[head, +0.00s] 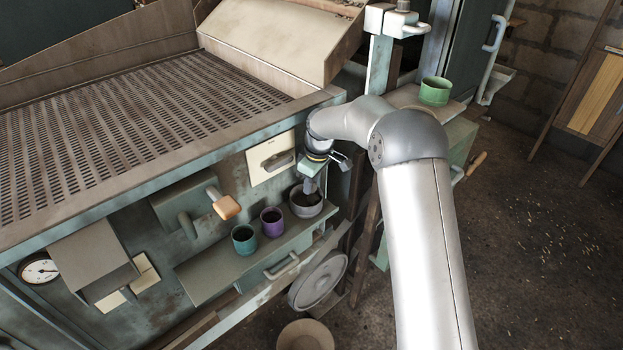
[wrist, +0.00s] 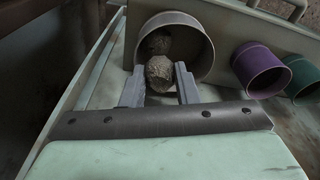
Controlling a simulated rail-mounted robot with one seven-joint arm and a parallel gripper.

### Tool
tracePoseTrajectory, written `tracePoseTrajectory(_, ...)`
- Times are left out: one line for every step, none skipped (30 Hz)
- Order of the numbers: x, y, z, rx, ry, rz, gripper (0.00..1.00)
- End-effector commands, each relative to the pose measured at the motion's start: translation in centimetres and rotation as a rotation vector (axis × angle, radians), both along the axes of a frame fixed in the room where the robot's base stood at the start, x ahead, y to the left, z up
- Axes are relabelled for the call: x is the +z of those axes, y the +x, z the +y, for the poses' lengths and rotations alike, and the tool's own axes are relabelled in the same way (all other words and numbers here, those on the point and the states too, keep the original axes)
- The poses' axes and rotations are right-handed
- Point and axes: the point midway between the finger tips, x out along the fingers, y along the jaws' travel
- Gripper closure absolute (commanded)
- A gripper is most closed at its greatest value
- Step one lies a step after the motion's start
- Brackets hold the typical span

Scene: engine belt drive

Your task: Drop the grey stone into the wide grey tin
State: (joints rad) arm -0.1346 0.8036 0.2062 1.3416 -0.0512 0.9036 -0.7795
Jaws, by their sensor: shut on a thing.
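The wide grey tin (head: 309,212) stands at the right end of the shelf on the machine's front. In the wrist view the tin (wrist: 203,52) is ahead of my gripper, mouth toward the camera. My gripper (head: 310,187) points down at the tin's mouth. In the wrist view my gripper (wrist: 160,80) is shut on a rough grey-brown stone (wrist: 160,74), one finger on each side. The stone is at or just inside the tin's mouth. The head view hides the held stone.
A purple cup (head: 272,222) and a teal cup (head: 244,239) stand left of the tin on the shelf (head: 205,275). A wooden-ended handle (head: 226,207) juts out further left. A green tin (head: 435,91) stands on a ledge behind my arm.

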Motion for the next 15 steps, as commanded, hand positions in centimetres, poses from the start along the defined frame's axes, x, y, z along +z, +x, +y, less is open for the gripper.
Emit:
tracePoseTrajectory(-0.79, -0.01, 0.00, 0.000, 0.000, 0.000, 0.96)
tracePoseTrajectory(-0.98, -0.01, 0.00, 0.000, 0.000, 0.000, 0.96)
tracePoseTrajectory(-1.18, -0.01, 0.00, 0.000, 0.000, 0.001, 0.96)
tracePoseTrajectory(-1.28, -0.01, 0.00, 0.000, 0.000, 0.000, 0.96)
tracePoseTrajectory(-1.33, -0.01, -0.01, 0.000, 0.000, 0.000, 0.96)
tracePoseTrajectory(-1.36, 0.00, -0.01, 0.000, 0.000, 0.000, 0.96)
tracePoseTrajectory(-1.35, 0.00, -0.01, 0.000, 0.000, 0.000, 0.96)
tracePoseTrajectory(-1.33, -0.01, -0.01, 0.000, 0.000, 0.000, 0.96)
tracePoseTrajectory(-1.30, 0.00, -0.01, 0.000, 0.000, 0.000, 0.96)
tracePoseTrajectory(-1.29, 0.00, -0.01, -0.001, 0.000, 0.000, 0.96)
tracePoseTrajectory(-1.29, 0.00, -0.01, -0.001, 0.000, 0.000, 0.96)
tracePoseTrajectory(-1.29, 0.00, -0.01, -0.001, 0.000, 0.000, 0.96)
tracePoseTrajectory(-1.29, 0.00, -0.01, -0.001, 0.000, 0.000, 0.64)
tracePoseTrajectory(-1.28, 0.00, -0.01, -0.001, 0.000, 0.000, 0.56)
tracePoseTrajectory(-1.28, 0.00, -0.01, -0.001, 0.000, 0.000, 0.47)
